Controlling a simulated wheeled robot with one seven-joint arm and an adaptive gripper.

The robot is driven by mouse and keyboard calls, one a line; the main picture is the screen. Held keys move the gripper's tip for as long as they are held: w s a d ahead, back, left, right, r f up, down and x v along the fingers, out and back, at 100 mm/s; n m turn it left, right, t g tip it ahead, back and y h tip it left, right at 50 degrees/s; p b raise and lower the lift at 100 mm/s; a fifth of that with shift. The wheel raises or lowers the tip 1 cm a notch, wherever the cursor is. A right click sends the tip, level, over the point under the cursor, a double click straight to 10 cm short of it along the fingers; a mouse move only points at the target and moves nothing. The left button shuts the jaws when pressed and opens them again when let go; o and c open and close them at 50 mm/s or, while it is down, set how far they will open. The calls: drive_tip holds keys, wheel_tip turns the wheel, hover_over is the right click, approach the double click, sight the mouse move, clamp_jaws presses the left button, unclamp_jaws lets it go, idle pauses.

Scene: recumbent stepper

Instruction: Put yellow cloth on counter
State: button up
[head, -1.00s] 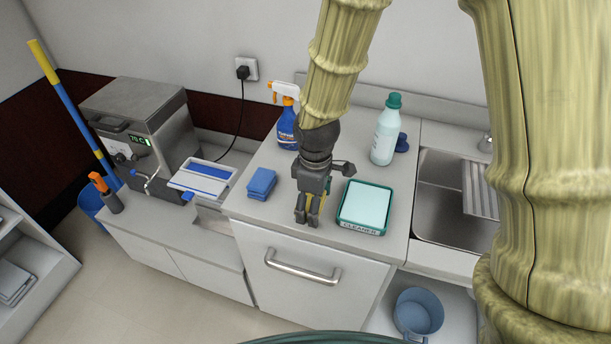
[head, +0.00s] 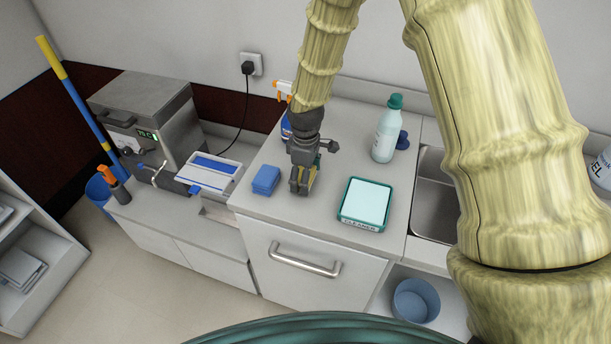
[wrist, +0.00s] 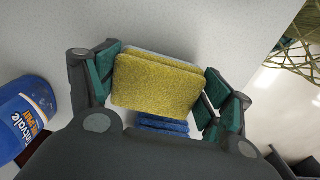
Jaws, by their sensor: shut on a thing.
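The yellow cloth (wrist: 155,85) looks like a thick folded pad and sits between both fingers of my gripper (wrist: 162,78) in the wrist view. In the head view, my gripper (head: 301,187) points down over the counter (head: 290,215), and only a sliver of the yellow cloth (head: 313,176) shows beside the fingers. The gripper is shut on the cloth. The cloth is low over the counter top; I cannot tell whether its underside touches.
Folded blue cloths (head: 265,180) lie just left of my gripper. A teal-rimmed cleaner tray (head: 365,204) is to the right. A blue spray bottle (wrist: 24,115) stands close by; a white bottle with green cap (head: 387,130) stands behind. The sink (head: 434,208) is further right.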

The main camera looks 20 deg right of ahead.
drive_tip(key=shift+s+f, duration=0.25)
drive_tip(key=shift+f, duration=0.05)
drive_tip(key=shift+w+f, duration=0.1)
drive_tip(key=shift+f, duration=0.1)
drive_tip(key=shift+f, duration=0.15)
drive_tip(key=o, duration=1.2)
drive_tip(key=shift+o, duration=0.2)
wheel_tip(320, 180, up, 12)
drive_tip(key=b, duration=0.3)
drive_tip(key=shift+r+b, duration=0.2)
drive_tip(key=shift+b, duration=0.2)
